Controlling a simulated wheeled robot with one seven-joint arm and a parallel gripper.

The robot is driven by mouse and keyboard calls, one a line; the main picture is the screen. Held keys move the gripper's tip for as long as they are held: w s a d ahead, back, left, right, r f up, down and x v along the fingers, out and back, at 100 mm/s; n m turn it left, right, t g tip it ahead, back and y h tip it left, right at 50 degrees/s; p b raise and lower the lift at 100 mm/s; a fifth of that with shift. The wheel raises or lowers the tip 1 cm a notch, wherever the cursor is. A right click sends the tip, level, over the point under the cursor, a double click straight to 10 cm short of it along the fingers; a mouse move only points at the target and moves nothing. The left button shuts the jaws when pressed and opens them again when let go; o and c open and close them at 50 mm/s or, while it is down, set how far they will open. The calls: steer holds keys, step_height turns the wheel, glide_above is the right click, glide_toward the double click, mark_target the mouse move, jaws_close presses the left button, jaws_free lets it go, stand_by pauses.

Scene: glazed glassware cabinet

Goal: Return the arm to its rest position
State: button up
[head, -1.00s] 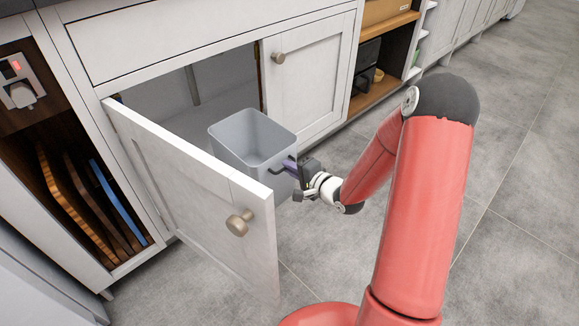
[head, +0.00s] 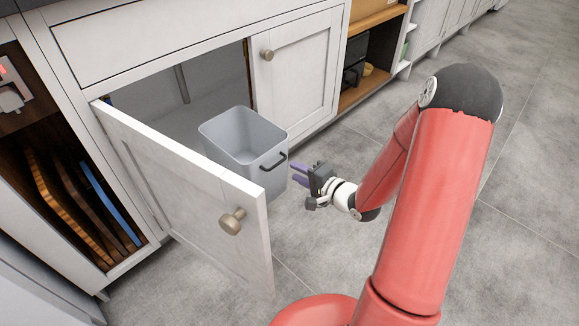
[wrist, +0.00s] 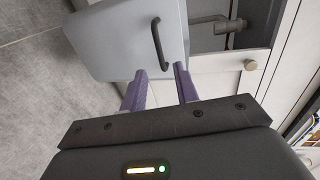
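My gripper (head: 297,174) is just right of the grey bin, with its purple fingers pointing at the bin's front. The wrist view shows the two fingers (wrist: 160,84) apart with nothing between them, close to the bin's black handle (wrist: 160,43). The gripper is open and clear of the handle. The grey bin (head: 235,150) stands upright and empty at the cabinet opening. Its black handle also shows in the head view (head: 273,161). My red arm extends from the lower right of the head view, bent at the elbow.
The left cabinet door (head: 190,200) stands open toward me, with a round knob (head: 232,221). The right door (head: 297,75) is shut. Cutting boards (head: 75,210) stand in a slot at left. An open shelf (head: 365,90) is at the back. The floor at right is clear.

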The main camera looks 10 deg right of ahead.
steer(key=shift+s+d+r, duration=0.15)
steer(key=shift+s+d, duration=0.1)
steer(key=shift+s, duration=0.15)
steer(key=s+d+r+n+g+h+p, duration=0.2)
steer(key=d+r+n+h, duration=0.1)
steer(key=r+h, duration=0.3)
steer(key=s+d+r+n+g+h+p, duration=0.1)
steer(key=s+d+r+n+h, duration=0.2)
steer(key=r, duration=0.6)
steer(key=s+a+r+n+g+p, duration=0.1)
steer(key=s+a+r, duration=0.1)
steer(key=s, duration=0.4)
steer(key=s+a+r+n+g+p, duration=0.1)
steer(key=s+a+r+n+g, duration=0.1)
steer(key=s+r, duration=0.3)
steer(key=s+a+r+n+g, duration=0.1)
steer(key=s+a+r+n, duration=0.1)
steer(key=s, duration=0.6)
steer(key=shift+a+r+p, duration=0.25)
steer(key=shift+r+p, duration=0.15)
steer(key=shift+r, duration=0.35)
